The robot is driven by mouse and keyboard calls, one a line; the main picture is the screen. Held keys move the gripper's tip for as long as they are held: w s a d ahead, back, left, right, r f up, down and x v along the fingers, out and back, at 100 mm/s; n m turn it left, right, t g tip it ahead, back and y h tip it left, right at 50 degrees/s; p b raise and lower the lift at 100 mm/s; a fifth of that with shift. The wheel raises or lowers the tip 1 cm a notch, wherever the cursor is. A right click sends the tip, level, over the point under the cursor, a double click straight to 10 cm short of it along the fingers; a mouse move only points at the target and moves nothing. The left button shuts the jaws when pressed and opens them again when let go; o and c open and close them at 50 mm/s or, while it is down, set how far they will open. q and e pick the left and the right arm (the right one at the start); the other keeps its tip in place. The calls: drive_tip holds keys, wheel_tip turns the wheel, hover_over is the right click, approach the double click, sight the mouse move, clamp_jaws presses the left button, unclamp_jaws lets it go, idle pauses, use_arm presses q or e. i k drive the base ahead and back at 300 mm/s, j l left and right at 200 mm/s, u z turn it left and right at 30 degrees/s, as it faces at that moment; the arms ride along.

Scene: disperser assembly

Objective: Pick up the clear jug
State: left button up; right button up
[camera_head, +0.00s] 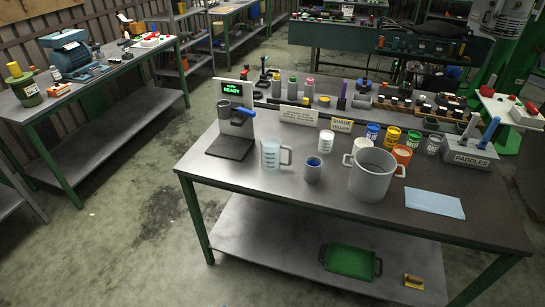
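The clear jug (270,156) stands upright on the metal table (440,228), near its front left part. It looks see-through and bluish, with a handle on its right side. A small grey cup with blue inside (313,172) stands just right of it. A large grey two-handled pot (371,180) stands further right. Neither of my grippers shows in this view.
A stand with a green "READY" display (233,88) is behind the jug to the left. Several paint cans, a "SHADE" sign (341,125) and a paddle holder (470,152) line the back. A blue cloth (434,204) lies front right. Table in front of the jug is clear.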

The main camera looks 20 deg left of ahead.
sight(271, 145)
drive_tip(key=i+l, duration=0.5)
drive_tip(key=i, duration=0.15)
drive_tip(key=i+l+u, duration=0.15)
drive_tip(key=i+l, duration=0.35)
drive_tip(key=i, duration=0.15)
